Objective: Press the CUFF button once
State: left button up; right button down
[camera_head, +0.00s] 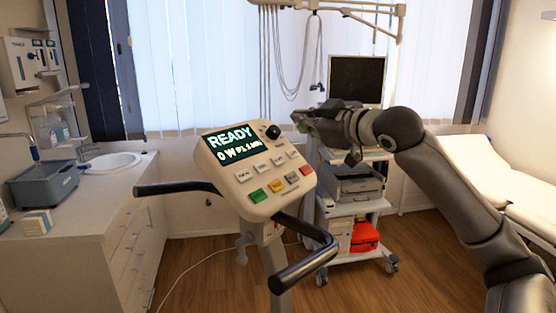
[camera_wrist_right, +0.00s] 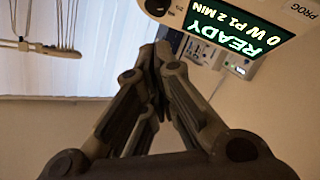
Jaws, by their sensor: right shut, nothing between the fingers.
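The bike's cream console (camera_head: 270,210) stands in the middle of the head view, tilted towards me. Its lit screen (camera_head: 232,143) reads READY with a smaller line below. A row of white buttons (camera_head: 262,167) lies above a row of coloured ones, including a green (camera_head: 258,196) and a red button (camera_head: 305,170). The labels are too small to tell which is CUFF. My right gripper (camera_head: 300,119) is shut and empty, right of the console's black knob (camera_head: 273,132). In the wrist view its fingertips (camera_wrist_right: 158,52) meet below the console's screen (camera_wrist_right: 238,30), apart from the buttons.
Black handlebars (camera_head: 305,262) stick out at both sides of the console. A trolley (camera_head: 350,208) with a dark monitor (camera_head: 357,80) stands behind my right arm. A counter with a sink (camera_head: 112,163) is at left, and a white couch (camera_head: 500,175) at right.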

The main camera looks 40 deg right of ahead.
jog(key=w+f, duration=0.2)
jog(key=f, duration=0.1)
jog(key=w+f+p, duration=0.1)
jog(key=w+f, duration=0.1)
jog(key=shift+w+a+f, duration=0.1)
jog(key=shift+a+f, duration=0.05)
jog(key=shift+a, duration=0.25)
jog(key=shift+w+a+f, duration=0.1)
jog(key=shift+w+f, duration=0.45)
jog(key=shift+f, duration=0.3)
jog(key=shift+w, duration=0.1)
dwell(0.6)
jog(key=shift+w+a+f+p, duration=0.1)
jog(key=shift+w+f+p, duration=0.05)
jog(key=shift+f+p, duration=0.15)
jog(key=shift+w+f, duration=0.2)
jog(key=shift+f, duration=0.15)
dwell(0.7)
jog(key=shift+s+r, duration=0.1)
jog(key=shift+r, duration=0.05)
jog(key=shift+s+r, duration=0.35)
jog(key=shift+r, duration=0.15)
jog(key=shift+s+d+r+b, duration=0.2)
jog(key=shift+s+r, duration=0.55)
jog(key=shift+r, duration=0.25)
jog(key=shift+s+d+r+b, duration=0.1)
jog(key=shift+s+d+r, duration=0.05)
jog(key=shift+s+r, duration=0.7)
